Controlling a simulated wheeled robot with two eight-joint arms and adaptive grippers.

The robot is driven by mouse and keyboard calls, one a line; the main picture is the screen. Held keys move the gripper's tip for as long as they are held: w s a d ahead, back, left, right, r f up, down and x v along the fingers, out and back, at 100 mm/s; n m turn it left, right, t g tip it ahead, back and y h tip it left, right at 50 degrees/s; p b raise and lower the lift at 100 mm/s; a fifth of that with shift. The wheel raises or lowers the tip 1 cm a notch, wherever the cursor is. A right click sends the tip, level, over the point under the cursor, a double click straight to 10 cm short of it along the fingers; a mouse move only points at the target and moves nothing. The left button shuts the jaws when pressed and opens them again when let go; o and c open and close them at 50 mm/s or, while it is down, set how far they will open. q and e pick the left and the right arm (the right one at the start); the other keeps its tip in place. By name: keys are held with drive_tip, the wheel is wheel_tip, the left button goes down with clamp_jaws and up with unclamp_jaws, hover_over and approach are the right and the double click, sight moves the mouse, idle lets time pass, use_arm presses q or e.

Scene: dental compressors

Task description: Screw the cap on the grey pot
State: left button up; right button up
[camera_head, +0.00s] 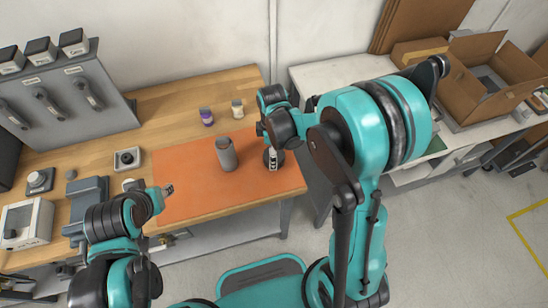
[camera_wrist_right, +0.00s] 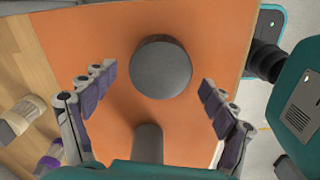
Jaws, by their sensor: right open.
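The grey pot (camera_head: 226,154) stands upright on the orange mat (camera_head: 185,190); part of it shows at the bottom of the right wrist view (camera_wrist_right: 148,143). The dark grey round cap (camera_wrist_right: 161,66) lies on the mat to the right of the pot; it is partly covered in the head view (camera_head: 279,157). My right gripper (camera_wrist_right: 158,88) is open and empty above the cap, its fingers on either side of it in the picture, apart from it. My left gripper (camera_head: 168,215) is at the mat's front left, with its fingertips spread and nothing between them.
A small square device (camera_head: 127,160) sits left of the mat. A grey panel with handles (camera_head: 60,100) stands at the back left. An open cardboard box (camera_head: 490,80) is on the right bench.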

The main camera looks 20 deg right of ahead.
wheel_tip(320, 180, down, 2)
drive_tip(key=shift+f, duration=0.25)
drive_tip(key=shift+c, duration=0.4)
drive_tip(key=c, duration=1.1)
drive_tip(key=shift+o, duration=0.2)
drive_tip(key=shift+r, duration=0.2)
wheel_tip(320, 180, up, 4)
drive_tip(key=shift+s+d+r+p, duration=0.15)
drive_tip(key=shift+r+p, duration=0.1)
drive_tip(key=shift+p, duration=0.55)
drive_tip(key=s+d+r+p, duration=0.2)
drive_tip(key=s+d+r, duration=0.4)
drive_tip(key=s+d, duration=0.1)
drive_tip(key=shift+s+d+p, duration=0.2)
drive_tip(key=shift+s+p, duration=0.15)
drive_tip(key=shift+s, duration=0.4)
